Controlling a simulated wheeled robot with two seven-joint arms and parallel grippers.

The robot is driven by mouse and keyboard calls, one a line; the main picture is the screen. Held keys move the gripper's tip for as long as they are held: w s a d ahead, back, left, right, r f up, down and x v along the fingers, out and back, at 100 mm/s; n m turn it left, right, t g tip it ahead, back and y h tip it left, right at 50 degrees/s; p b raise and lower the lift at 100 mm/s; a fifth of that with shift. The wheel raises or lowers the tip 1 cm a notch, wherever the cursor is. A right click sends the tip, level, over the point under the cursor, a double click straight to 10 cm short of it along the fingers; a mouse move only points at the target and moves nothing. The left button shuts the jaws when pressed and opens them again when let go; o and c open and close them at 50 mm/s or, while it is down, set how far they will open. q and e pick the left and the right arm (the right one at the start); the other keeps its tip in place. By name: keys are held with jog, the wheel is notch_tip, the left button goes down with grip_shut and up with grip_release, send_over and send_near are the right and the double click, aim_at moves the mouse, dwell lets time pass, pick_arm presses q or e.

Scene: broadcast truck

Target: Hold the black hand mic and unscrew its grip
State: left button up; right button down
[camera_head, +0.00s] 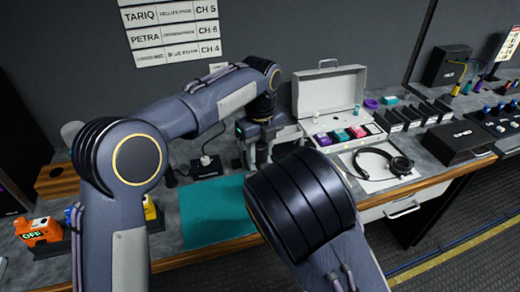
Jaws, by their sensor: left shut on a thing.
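My left arm comes in from the left, and my left gripper (259,150) points down over the workbench, behind the teal mat. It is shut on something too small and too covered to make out. I cannot pick out the black hand mic or its grip clearly. My right gripper is not visible.
The teal mat (208,212) looks clear. A black device (206,167) stands behind it. An open light-grey case (330,88), colored packs (340,136) and headphones (384,162) lie to the right. An orange device (38,232) is at the left. A drawer handle (403,209) juts from the bench front.

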pick_arm(q)
jog(key=n, duration=1.6)
jog(key=shift+r, duration=0.1)
jog(key=n, duration=1.5)
jog(key=shift+n, duration=0.3)
jog(key=n, duration=1.4)
jog(key=shift+n, duration=0.3)
jog(key=shift+r, duration=0.1)
jog(key=shift+r, duration=0.1)
